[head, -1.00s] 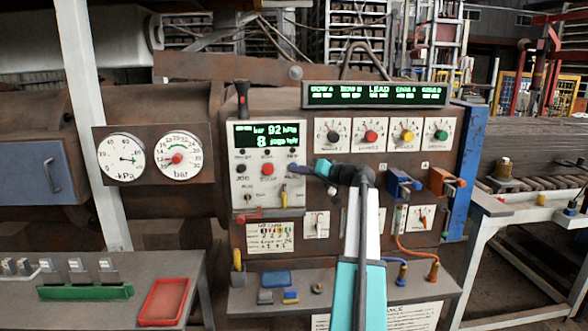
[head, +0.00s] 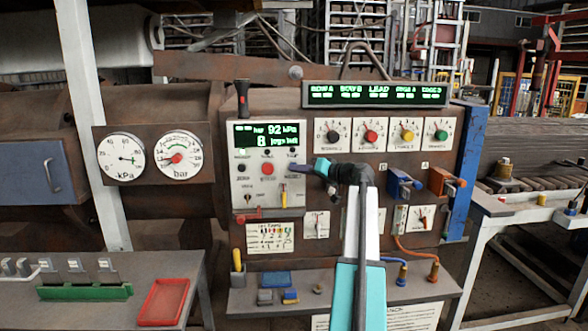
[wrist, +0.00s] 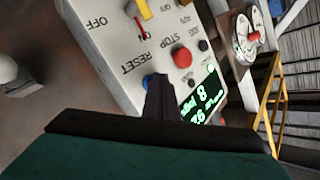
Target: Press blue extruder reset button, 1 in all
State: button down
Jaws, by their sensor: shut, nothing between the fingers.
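The blue reset button (wrist: 148,80) shows in the wrist view, by the RESET lettering on the pale control panel (wrist: 112,50). My gripper (wrist: 160,80) is shut and empty. Its dark tip overlaps the side of the blue button in this view, and part of the button is hidden behind it. I cannot tell if they touch. In the head view my gripper (head: 292,168) points left at the panel's right side, level with the red stop button (head: 267,168), and covers the blue button's place.
A green display (head: 266,134) tops the panel, with a black button (head: 241,168) and a yellow-handled switch (head: 284,198) nearby. Dials (head: 371,132) sit to the right. Blue (head: 400,184) and orange (head: 440,182) blocks stick out beside my arm. A shelf (head: 345,290) lies below.

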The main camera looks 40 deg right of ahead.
jog(key=shift+s, duration=0.1)
dwell(0.4)
jog(key=shift+s+a+b, duration=0.4)
jog(key=shift+s+a, duration=0.1)
jog(key=shift+s, duration=0.05)
jog(key=shift+s+a+b, duration=0.25)
jog(key=shift+s+a, duration=0.55)
jog(key=shift+s, duration=0.2)
jog(key=shift+s+a+b, duration=0.25)
jog(key=shift+s+a, duration=0.55)
jog(key=shift+s, duration=0.15)
jog(key=shift+w+f, duration=0.1)
